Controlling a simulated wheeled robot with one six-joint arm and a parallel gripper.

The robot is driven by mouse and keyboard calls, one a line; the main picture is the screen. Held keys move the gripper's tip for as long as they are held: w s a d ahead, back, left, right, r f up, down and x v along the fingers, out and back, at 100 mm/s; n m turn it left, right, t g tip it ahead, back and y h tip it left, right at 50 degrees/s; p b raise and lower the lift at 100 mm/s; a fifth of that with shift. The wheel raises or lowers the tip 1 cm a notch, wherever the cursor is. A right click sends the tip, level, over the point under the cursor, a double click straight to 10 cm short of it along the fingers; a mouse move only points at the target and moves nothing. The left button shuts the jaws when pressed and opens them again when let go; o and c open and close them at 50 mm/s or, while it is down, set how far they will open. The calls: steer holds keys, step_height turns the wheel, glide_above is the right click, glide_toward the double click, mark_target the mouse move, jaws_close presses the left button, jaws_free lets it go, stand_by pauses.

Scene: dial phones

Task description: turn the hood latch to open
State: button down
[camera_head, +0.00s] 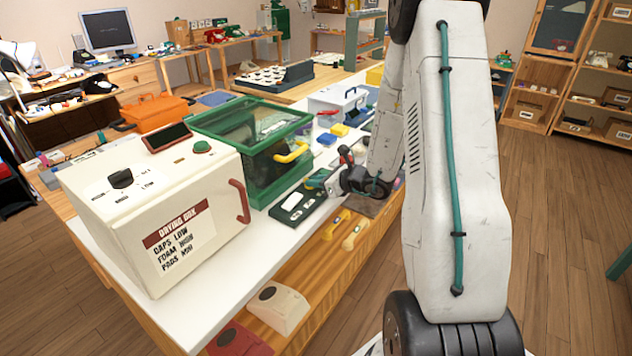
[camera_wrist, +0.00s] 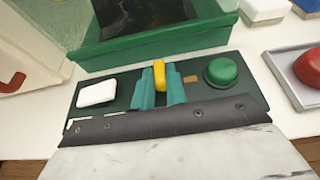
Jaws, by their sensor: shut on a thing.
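The hood latch is a small yellow lever (camera_wrist: 160,76) on a dark green panel (camera_wrist: 125,86) in the wrist view. It stands between the two teal fingers of my gripper (camera_wrist: 161,86), which is shut on it. A small orange-brown mark (camera_wrist: 190,79) lies on the panel just right of the fingers. In the head view my gripper (camera_head: 319,181) is at the panel (camera_head: 300,208), in front of the green-framed hood (camera_head: 262,186) with clear panes. The lever is too small to make out there. The hood's lid looks down.
On the panel, a white block (camera_wrist: 97,92) is left of my fingers and a green knob (camera_wrist: 221,70) is close right. A cream drying box (camera_head: 120,215) stands left of the hood. A tray with a red dome (camera_wrist: 296,64) is further right.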

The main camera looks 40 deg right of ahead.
steer(key=shift+y, duration=0.3)
steer(key=n+y, duration=0.1)
steer(key=n+g+y, duration=0.1)
steer(key=n, duration=0.1)
steer(key=shift+w+d, duration=0.2)
steer(key=shift+d, duration=0.15)
steer(key=n+g+y, duration=0.3)
steer(key=shift+w+d+n+g, duration=0.25)
steer(key=shift+n+g, duration=0.05)
steer(key=shift+g, duration=0.1)
steer(key=n+g+y, duration=0.1)
steer(key=n+g, duration=0.2)
steer(key=w+n+g+y, duration=0.1)
steer(key=n+g+y, duration=0.1)
steer(key=n+g, duration=0.1)
steer(key=shift+w+d+r+n+g, duration=0.15)
steer(key=shift+n+g, duration=0.15)
steer(key=shift+g, duration=0.2)
steer(key=c, duration=1.4)
jaws_free()
steer(key=shift+c, duration=0.2)
